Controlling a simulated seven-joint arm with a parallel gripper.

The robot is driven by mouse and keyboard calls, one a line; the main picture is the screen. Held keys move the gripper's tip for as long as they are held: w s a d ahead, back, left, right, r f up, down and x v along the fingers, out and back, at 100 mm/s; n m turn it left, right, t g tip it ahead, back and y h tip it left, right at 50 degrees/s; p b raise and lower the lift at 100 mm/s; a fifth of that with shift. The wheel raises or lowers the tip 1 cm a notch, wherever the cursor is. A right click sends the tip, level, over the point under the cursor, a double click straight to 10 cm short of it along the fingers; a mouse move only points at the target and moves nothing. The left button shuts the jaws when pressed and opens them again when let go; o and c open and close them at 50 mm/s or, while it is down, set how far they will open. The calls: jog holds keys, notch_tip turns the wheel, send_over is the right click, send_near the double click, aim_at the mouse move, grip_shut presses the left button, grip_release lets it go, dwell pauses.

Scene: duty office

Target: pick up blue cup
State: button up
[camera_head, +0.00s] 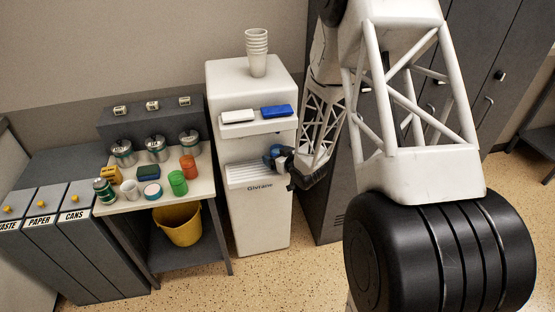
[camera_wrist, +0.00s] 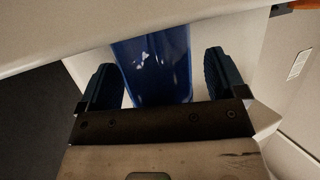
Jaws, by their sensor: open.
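The blue cup (camera_wrist: 157,66) stands between the two open fingers of my gripper (camera_wrist: 160,82) in the wrist view. A gap shows between the cup and each finger. The cup's lower part is hidden behind the gripper body. In the head view my gripper (camera_head: 286,163) is at the front recess of the white water dispenser (camera_head: 250,90). A bit of the blue cup (camera_head: 275,151) shows beside the gripper, mostly hidden by it.
A stack of pale cups (camera_head: 257,55) stands on the dispenser. White and blue dispenser levers (camera_head: 276,111) project above the recess. A table (camera_head: 204,187) with canisters and cups stands left, over a yellow bucket (camera_head: 178,224). Dark lockers (camera_head: 485,75) stand right.

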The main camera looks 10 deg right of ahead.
aim_at(273, 146)
jog(key=shift+c, duration=0.2)
jog(key=c, duration=1.2)
jog(key=shift+o, duration=0.2)
jog(key=shift+r, duration=0.2)
jog(key=shift+r, duration=0.75)
notch_tip(273, 146, up, 2)
jog(key=s+r, duration=0.1)
jog(key=s, duration=1.5)
jog(key=shift+a, duration=0.2)
